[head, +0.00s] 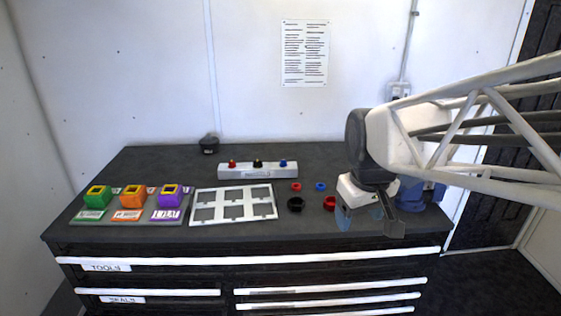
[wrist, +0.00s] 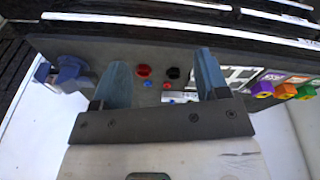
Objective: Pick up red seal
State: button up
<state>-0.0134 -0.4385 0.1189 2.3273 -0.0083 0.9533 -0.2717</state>
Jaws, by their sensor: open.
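Two red rings lie on the dark worktop: a larger red ring (head: 330,203) and a smaller red ring (head: 296,187) behind and left of it. I cannot tell which is the red seal. In the wrist view the larger red ring (wrist: 144,70) and the smaller one (wrist: 167,86) show between my fingers, farther away. My gripper (head: 385,222) is above the worktop, right of the rings in the head view. In the wrist view my gripper (wrist: 161,60) is open, with nothing between its two bluish fingers.
A small blue ring (head: 320,187) and a larger black ring (head: 296,204) lie close by. A white frame (head: 195,216), a white bar with knobs (head: 258,171) and several coloured blocks (head: 170,196) stand left. A blue vise (wrist: 68,75) stands at the worktop's other end.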

jog(key=w+a+n, duration=0.1)
jog(key=w+n, duration=0.2)
jog(key=w, duration=0.8)
jog(key=n+g, duration=0.2)
jog(key=n, duration=0.7)
send_over(297, 185)
jog(key=f, duration=1.3)
jog(key=shift+s+f, duration=0.2)
jog(key=shift+w+f+n, duration=0.15)
jog(key=shift+w+n, duration=0.05)
jog(key=shift+n, duration=0.1)
jog(key=shift+f, duration=0.1)
jog(key=shift+f, duration=1.2)
jog(key=shift+f, duration=0.1)
